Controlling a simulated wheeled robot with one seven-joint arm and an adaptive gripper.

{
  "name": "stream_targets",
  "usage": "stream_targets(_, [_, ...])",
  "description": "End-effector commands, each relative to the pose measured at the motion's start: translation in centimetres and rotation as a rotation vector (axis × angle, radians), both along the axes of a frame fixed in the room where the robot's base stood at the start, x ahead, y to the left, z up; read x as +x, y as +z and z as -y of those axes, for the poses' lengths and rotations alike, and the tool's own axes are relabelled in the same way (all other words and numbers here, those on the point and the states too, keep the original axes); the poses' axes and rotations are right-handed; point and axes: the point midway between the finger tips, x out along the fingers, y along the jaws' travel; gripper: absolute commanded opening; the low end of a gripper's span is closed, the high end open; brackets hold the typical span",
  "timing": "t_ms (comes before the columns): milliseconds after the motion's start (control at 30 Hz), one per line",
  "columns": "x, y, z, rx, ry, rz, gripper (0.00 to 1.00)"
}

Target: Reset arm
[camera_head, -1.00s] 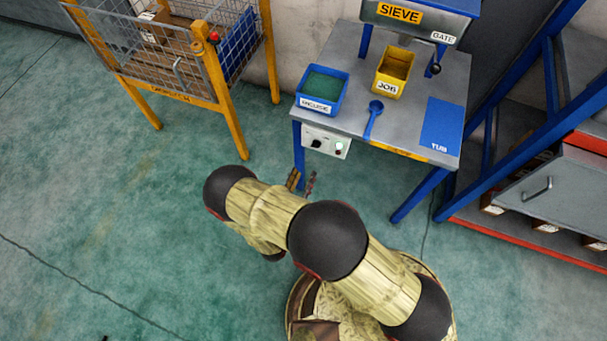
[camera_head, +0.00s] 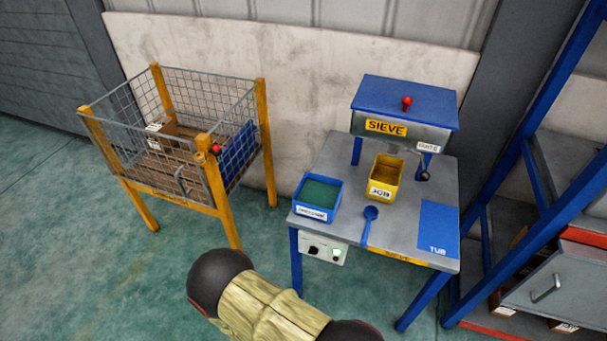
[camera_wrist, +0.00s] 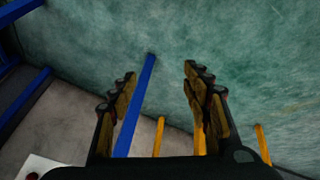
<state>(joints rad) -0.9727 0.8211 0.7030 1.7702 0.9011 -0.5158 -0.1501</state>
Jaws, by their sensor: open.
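My gripper (camera_wrist: 160,90) shows in the wrist view with its two fingers spread apart and nothing between them. Behind the fingers are the green floor, a blue table leg (camera_wrist: 136,105) and yellow posts (camera_wrist: 159,135). In the head view my arm shows at the bottom centre, in front of the grey work table (camera_head: 340,228), and the gripper itself is out of sight there. The table carries a sieve machine (camera_head: 405,115), a yellow bin marked JOB (camera_head: 381,192), a blue bin with green contents (camera_head: 326,214), a blue scoop (camera_head: 369,225) and a blue TUB pad (camera_head: 438,230).
A yellow-framed wire cage (camera_head: 182,192) with cardboard inside stands at the left. A blue rack (camera_head: 540,210) with a grey drawer (camera_head: 552,285) stands at the right. A pale wall panel (camera_head: 300,75) is behind. The green floor (camera_head: 60,270) at the lower left is clear.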

Motion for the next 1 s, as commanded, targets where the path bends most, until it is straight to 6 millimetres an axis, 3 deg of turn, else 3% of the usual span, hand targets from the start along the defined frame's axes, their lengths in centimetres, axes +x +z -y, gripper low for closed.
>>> stream_targets(100, [-1.3, 4.9, -2.9, 0.077, 0.022, -0.179, 0.48])
stream_targets(200, [-2.2, 9.5, -4.0, 0.116, 0.048, -0.3, 0.48])
stream_targets(433, [-2.8, 21.2, -2.9, 0.165, 0.101, -0.475, 0.48])
stream_targets(667, [-2.9, 32.4, 2.1, 0.167, 0.132, -0.545, 0.48])
stream_targets(800, [-3.2, 38.5, 6.2, 0.154, 0.134, -0.543, 0.48])
stream_targets(1000, [-3.9, 46.0, 12.5, 0.134, 0.107, -0.49, 0.48])
